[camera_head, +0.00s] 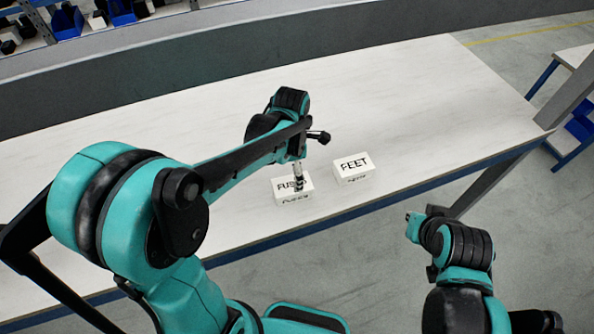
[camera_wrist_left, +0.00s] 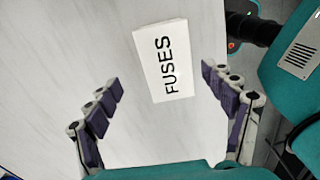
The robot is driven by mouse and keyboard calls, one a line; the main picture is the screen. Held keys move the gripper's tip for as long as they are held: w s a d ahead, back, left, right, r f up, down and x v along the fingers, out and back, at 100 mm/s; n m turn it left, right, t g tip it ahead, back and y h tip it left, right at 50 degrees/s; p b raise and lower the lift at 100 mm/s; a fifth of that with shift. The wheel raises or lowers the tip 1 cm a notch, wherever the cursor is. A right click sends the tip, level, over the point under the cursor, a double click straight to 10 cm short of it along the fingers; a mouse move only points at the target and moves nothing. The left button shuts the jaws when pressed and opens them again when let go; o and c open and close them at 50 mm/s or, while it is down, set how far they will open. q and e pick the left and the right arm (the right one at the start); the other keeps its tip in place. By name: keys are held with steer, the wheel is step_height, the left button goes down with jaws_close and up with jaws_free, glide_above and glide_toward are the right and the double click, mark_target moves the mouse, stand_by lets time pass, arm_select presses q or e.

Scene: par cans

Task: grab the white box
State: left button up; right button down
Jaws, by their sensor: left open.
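Two white boxes are on the white table. One is lettered FUSES (camera_head: 292,198) and partly hidden behind my left gripper in the head view. The other is lettered FEET (camera_head: 353,168) and stands just to its right. My left gripper (camera_head: 298,184) is above the FUSES box. In the left wrist view the FUSES box (camera_wrist_left: 163,61) lies ahead of the open, empty left gripper (camera_wrist_left: 162,94), centred between the fingers, with neither finger touching it. The FEET box is not in the wrist view. My right arm is at the lower right of the head view; its fingers cannot be made out.
The long white table (camera_head: 420,100) is clear behind and to the right of the boxes. Its blue front edge (camera_head: 450,178) runs close in front of them. A grey post (camera_head: 500,165) stands at the right. Shelves with blue bins (camera_head: 68,22) are at the back left.

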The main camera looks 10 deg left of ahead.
mark_target(292, 184)
arm_select(q)
steer(key=f, duration=0.5)
steer(key=s+f, duration=0.1)
steer(key=f, duration=0.1)
steer(key=shift+f, duration=0.25)
steer(key=c, duration=1.4)
